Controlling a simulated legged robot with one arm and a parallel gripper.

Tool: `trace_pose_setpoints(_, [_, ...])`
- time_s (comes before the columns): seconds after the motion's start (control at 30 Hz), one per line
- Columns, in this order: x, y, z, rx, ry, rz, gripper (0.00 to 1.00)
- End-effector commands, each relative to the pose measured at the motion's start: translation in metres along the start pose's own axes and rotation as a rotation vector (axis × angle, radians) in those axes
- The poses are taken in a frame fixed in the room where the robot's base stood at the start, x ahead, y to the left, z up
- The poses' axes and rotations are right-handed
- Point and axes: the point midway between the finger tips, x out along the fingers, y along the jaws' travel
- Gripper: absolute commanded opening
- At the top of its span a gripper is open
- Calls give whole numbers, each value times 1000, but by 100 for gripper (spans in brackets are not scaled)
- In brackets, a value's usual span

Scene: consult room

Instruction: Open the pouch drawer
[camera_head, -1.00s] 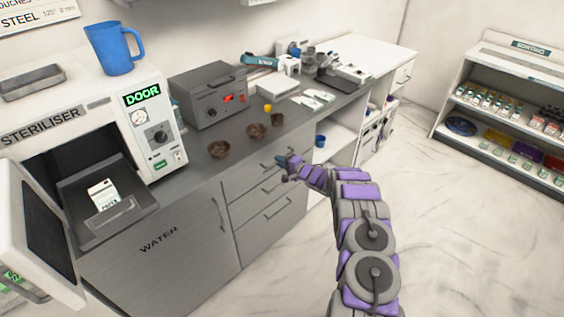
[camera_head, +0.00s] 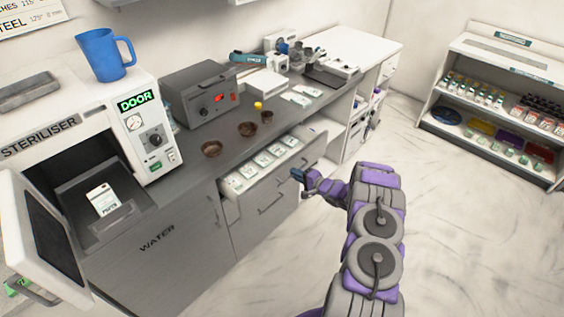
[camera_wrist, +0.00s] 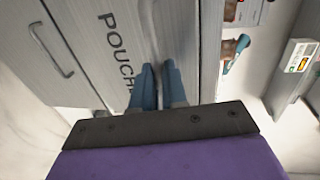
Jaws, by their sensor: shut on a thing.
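The pouch drawer (camera_head: 230,187) is the top drawer under the grey counter. It stands pulled out, and several white and green pouches (camera_head: 263,159) lie in a row inside it. In the wrist view its front (camera_wrist: 108,22) carries the lettering "POUCH", partly hidden by my fingers. My gripper (camera_head: 298,175) is at the drawer's front. In the wrist view my gripper's blue fingertips (camera_wrist: 158,85) are shut on the drawer handle (camera_wrist: 151,45), a thin bar that runs between them.
Closed drawers (camera_head: 270,205) sit below the open one. The steriliser (camera_head: 85,125) stands left with its door (camera_head: 42,235) open. Brown bowls (camera_head: 211,149) and a grey device (camera_head: 207,95) are on the counter. Floor (camera_head: 440,235) to the right is clear, before a shelf unit (camera_head: 490,100).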

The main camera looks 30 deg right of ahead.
Motion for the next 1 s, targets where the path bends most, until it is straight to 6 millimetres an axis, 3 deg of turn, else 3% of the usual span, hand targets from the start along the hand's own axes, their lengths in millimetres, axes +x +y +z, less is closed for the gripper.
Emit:
trace_pose_setpoints(0.03, [-21,0,-11,7,28,0,0])
trace_pose_setpoints(0.1, [-40,4,-11,7,28,1,0])
trace_pose_setpoints(0.5, [-138,25,-11,1,28,-2,0])
trace_pose_setpoints(0.73, [-172,33,-11,-3,27,-1,0])
trace_pose_setpoints(1.0, [-187,36,-10,-5,24,-1,0])
